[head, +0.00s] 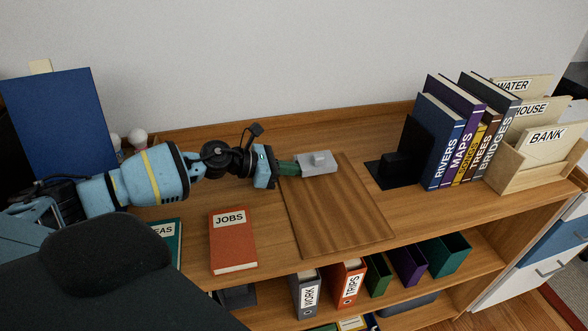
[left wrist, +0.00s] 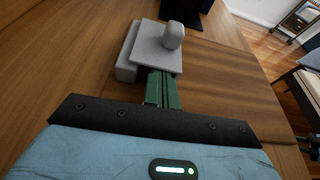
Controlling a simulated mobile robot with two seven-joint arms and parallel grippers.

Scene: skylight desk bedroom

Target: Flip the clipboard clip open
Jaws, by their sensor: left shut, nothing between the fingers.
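The clipboard (head: 335,215) is a brown wooden board lying flat on the desk; its bare surface also shows in the left wrist view (left wrist: 225,85). Its grey clip (head: 318,163) sits at the board's far edge. In the left wrist view the clip (left wrist: 155,50) has a flat plate with a rounded knob over a thicker base. My left gripper (head: 290,168) reaches in from the left with its green fingers (left wrist: 161,88) shut and empty. The fingertips are at the plate's near edge; I cannot tell whether they touch it or are under it. My right gripper is not in view.
A red JOBS book (head: 232,240) lies left of the clipboard. A black bookend (head: 400,160), upright books (head: 440,140) and a wooden file holder (head: 535,160) stand to the right. Binders and bins (head: 408,265) fill the shelf below. The desk behind the clip is clear.

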